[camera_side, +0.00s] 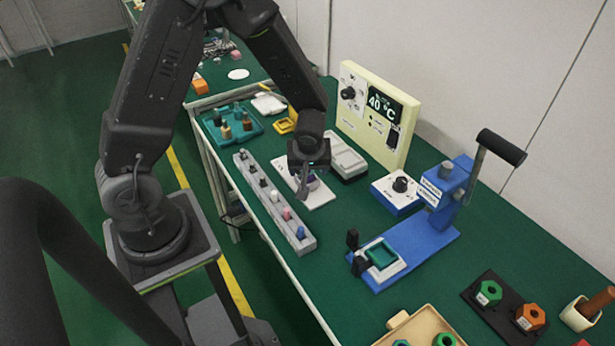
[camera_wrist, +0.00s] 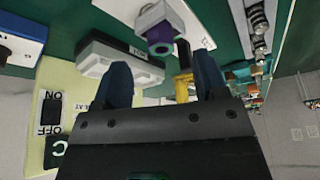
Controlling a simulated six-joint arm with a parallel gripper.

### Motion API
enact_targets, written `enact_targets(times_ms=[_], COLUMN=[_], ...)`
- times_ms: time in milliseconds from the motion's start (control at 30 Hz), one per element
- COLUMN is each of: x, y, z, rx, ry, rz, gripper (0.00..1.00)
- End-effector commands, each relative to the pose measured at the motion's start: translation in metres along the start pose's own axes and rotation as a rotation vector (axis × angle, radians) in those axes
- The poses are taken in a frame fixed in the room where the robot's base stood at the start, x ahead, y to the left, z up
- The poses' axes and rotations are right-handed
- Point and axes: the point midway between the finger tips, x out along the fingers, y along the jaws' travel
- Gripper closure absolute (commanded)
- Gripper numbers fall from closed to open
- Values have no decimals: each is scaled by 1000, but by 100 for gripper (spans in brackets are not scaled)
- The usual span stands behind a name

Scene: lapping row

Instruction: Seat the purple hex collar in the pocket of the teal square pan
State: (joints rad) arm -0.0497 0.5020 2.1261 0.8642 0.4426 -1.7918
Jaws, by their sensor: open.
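The purple hex collar (camera_wrist: 160,36) sits on a pale stand in the wrist view, just beyond my fingertips. In the side view only a bit of the collar (camera_side: 312,182) shows below my gripper (camera_side: 305,185). My gripper (camera_wrist: 162,65) is open, with its two dark fingers apart and nothing between them. The collar lies ahead of the gap, not visibly touched. The teal square pan (camera_side: 382,255) sits in a pale holder on the blue press base, to the right and nearer the side camera. The pan is not recognisable in the wrist view.
A grey rail (camera_side: 268,200) with several coloured pegs runs left of my gripper. A grey scale-like box (camera_side: 345,155) and a cream control panel (camera_side: 375,115) stand behind. The blue lever press (camera_side: 440,240) stands at the right. Green bench surface lies between the rail and press.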

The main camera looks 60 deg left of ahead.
Motion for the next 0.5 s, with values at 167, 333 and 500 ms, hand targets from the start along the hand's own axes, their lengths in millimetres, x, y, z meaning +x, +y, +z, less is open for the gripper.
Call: enact_targets(times_ms=[167, 333, 500], x=[11, 31, 54], y=[0, 0, 1], z=[-1, -8, -11], rx=[0, -2, 0], ry=[-1, -2, -2], rz=[1, -1, -2], gripper=[34, 34, 34])
